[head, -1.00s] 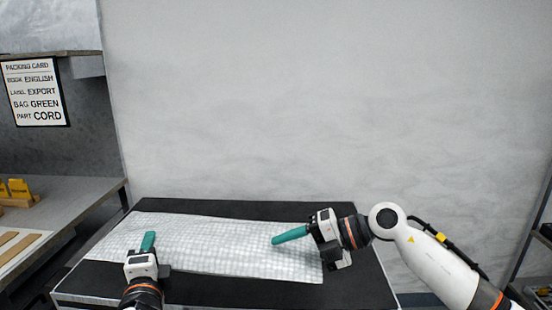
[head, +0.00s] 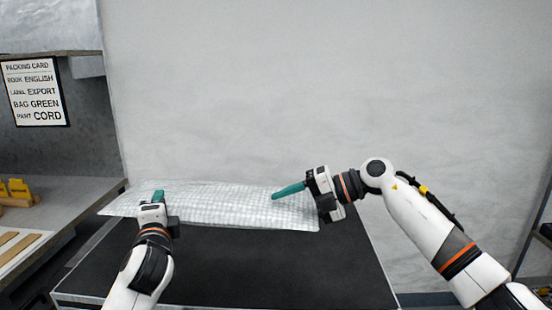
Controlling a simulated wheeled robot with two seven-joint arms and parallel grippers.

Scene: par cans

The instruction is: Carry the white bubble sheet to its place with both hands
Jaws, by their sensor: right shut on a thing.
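The white bubble sheet (head: 230,207) is spread out roughly flat and raised above the black table top (head: 230,265). My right gripper (head: 290,190) is at the sheet's right end, with its green finger lying over the sheet, and is shut on it. My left gripper (head: 158,196) is at the sheet's near edge toward the left. Its green fingertip shows over the sheet, and the sheet is raised there too. The lower fingers of both grippers are hidden.
A grey side bench (head: 60,205) with yellow items (head: 18,190) stands at the left. A packing card (head: 34,92) hangs above it. A pale wall (head: 330,90) rises behind the table. The near part of the table top is bare.

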